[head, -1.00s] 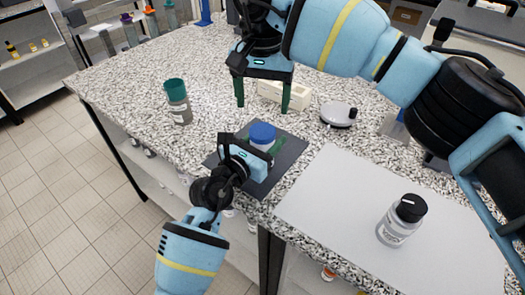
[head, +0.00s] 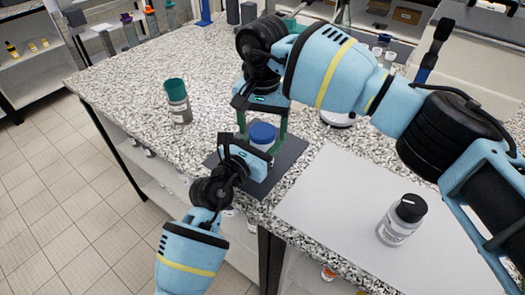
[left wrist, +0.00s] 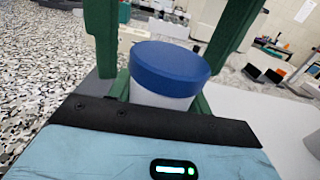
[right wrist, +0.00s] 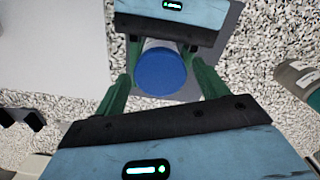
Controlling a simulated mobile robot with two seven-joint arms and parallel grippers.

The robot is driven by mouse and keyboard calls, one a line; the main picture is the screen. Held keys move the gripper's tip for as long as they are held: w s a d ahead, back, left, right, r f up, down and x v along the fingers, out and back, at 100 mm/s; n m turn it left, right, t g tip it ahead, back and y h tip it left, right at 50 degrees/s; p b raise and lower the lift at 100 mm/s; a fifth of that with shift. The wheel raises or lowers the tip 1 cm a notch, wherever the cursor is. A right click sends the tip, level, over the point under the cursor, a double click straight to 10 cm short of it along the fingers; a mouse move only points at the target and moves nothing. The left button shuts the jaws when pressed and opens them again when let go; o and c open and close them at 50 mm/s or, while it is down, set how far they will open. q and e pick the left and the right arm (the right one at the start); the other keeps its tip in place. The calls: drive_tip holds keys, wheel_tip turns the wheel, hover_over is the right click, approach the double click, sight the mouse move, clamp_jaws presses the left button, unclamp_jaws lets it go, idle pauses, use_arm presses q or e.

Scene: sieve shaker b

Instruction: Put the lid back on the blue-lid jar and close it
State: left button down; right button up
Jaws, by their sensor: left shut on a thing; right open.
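The blue-lid jar stands upright on a dark mat (head: 287,165), with its blue lid (head: 262,134) on top of its white body (left wrist: 165,97). I cannot tell whether the lid is screwed tight. My left gripper (head: 256,154) is shut on the jar's body from the near side, below the lid. My right gripper (head: 262,125) is open above the jar, its green fingers pointing down on either side of the lid. In the right wrist view the blue lid (right wrist: 160,71) lies between the open fingers, with gaps on both sides.
A teal-lidded jar (head: 178,101) stands at the left of the speckled bench. A black-lidded jar (head: 401,221) stands on the white sheet (head: 335,215) at the right. A round white device (head: 337,117) sits behind, partly hidden by my right arm.

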drive_tip(key=shift+f, duration=0.3)
drive_tip(key=shift+c, duration=0.4)
drive_tip(key=c, duration=0.9)
drive_tip(key=m, duration=1.3)
drive_tip(key=o, duration=1.1)
drive_tip(key=shift+s, duration=0.1)
drive_tip(key=shift+c, duration=0.2)
